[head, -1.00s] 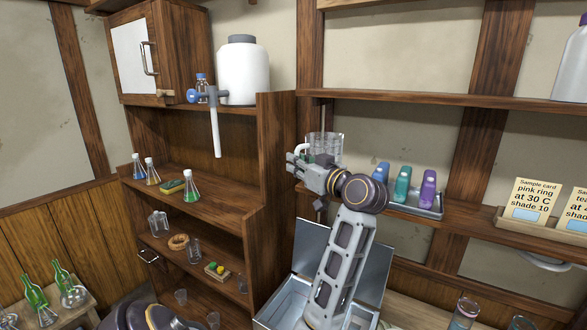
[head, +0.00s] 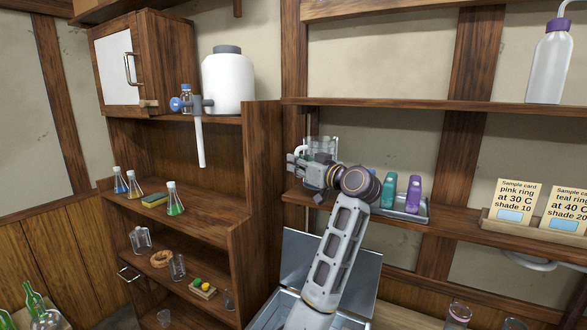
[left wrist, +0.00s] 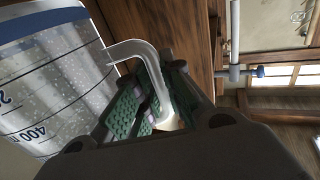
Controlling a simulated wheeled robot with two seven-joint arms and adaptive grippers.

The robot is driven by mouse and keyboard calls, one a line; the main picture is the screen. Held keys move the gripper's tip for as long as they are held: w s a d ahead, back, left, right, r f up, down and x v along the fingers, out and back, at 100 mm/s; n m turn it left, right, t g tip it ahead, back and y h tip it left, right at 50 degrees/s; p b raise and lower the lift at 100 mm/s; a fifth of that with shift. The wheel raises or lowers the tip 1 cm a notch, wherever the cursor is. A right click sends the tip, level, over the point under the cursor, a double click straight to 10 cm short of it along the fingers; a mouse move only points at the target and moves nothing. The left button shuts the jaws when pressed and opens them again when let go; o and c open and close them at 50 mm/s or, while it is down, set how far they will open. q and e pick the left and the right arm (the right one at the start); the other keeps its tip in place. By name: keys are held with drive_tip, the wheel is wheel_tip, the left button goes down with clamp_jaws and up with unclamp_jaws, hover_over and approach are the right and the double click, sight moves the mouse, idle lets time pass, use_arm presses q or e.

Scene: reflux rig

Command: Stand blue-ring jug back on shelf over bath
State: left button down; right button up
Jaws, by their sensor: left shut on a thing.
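The jug (head: 325,146) is clear, with printed marks. In the left wrist view the jug (left wrist: 45,85) fills the left side, with a blue band near its top and a white handle (left wrist: 150,72). My left gripper (head: 297,168) is shut on that handle, its green-padded fingers on either side. In the head view the jug is partly hidden behind my gripper and shows in front of the left part of the wall shelf (head: 460,233). I cannot tell whether it touches the shelf. Below is the bath (head: 275,312) with its lid raised, partly hidden by my arm. My right gripper is not seen.
A tray (head: 412,212) with teal and purple bottles stands on the shelf just right of my wrist. Sample cards (head: 519,203) stand farther right. A higher shelf (head: 420,104) runs above, and a wooden cabinet side (head: 262,200) rises at left.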

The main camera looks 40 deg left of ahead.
use_arm(q)
drive_tip(key=shift+w+a, duration=0.2)
drive_tip(key=shift+w, duration=0.3)
drive_tip(key=shift+f, duration=1.45)
drive_tip(key=c, duration=1.1)
unclamp_jaws()
drive_tip(key=shift+c, duration=0.2)
drive_tip(key=o, duration=0.9)
drive_tip(key=shift+d, duration=0.15)
drive_tip(key=shift+s+d+p, duration=0.1)
drive_tip(key=shift+d+p, duration=0.25)
drive_tip(key=shift+d, duration=0.65)
